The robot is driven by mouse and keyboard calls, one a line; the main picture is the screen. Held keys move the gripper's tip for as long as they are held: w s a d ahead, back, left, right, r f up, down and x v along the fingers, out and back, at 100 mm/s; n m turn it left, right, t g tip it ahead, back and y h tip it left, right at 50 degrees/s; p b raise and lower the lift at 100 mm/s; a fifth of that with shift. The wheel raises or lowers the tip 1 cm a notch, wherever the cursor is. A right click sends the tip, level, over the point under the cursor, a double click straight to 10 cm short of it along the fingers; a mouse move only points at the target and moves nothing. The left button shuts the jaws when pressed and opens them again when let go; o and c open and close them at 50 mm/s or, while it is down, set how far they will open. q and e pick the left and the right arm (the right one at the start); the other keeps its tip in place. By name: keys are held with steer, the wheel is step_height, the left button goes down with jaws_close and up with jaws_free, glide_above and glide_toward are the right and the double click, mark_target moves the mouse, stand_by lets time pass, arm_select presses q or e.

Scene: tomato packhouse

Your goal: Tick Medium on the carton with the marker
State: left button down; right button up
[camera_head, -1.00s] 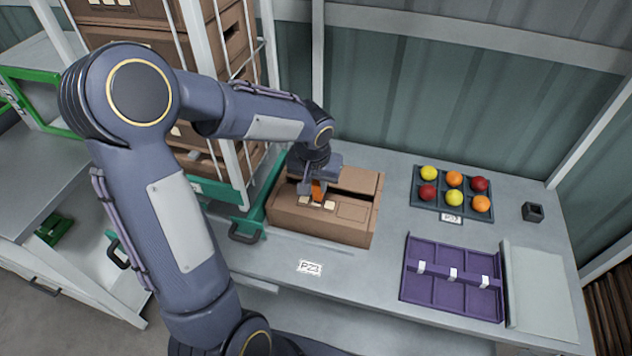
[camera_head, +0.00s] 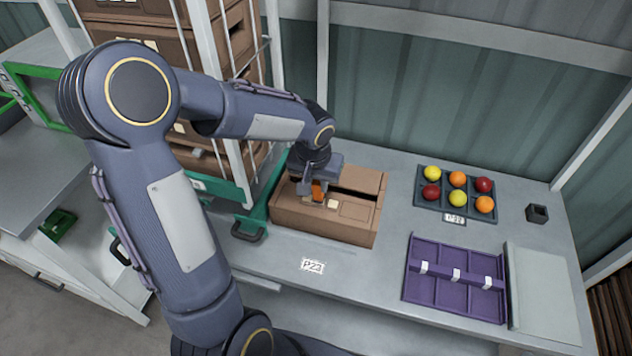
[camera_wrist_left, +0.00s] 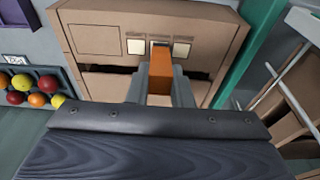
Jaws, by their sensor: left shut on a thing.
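The brown carton (camera_head: 345,221) lies on the grey bench below my left gripper. Pale label squares show on its face, and in the left wrist view the carton (camera_wrist_left: 100,65) has one pale square (camera_wrist_left: 137,47) left of the marker and one (camera_wrist_left: 181,50) right of it. My left gripper (camera_head: 312,192) is shut on the orange marker (camera_wrist_left: 160,72), which points at the carton face between those squares. The marker's tip is hidden, so contact with the carton cannot be told. No tick mark is readable. My right gripper is not in view.
A dark tray (camera_head: 418,199) of several red, orange and yellow tomatoes sits right of the carton. A purple divided tray (camera_head: 408,283), a pale green board (camera_head: 545,290) and a small dark cup (camera_head: 537,213) stand farther right. A trolley of stacked cartons is behind left. The front bench is clear around the P23 label (camera_head: 311,265).

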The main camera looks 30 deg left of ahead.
arm_select(q)
steer(key=shift+w+d+r, duration=0.1)
steer(key=shift+r+p, duration=2.05)
steer(key=shift+r, duration=0.9)
steer(key=shift+f, duration=0.1)
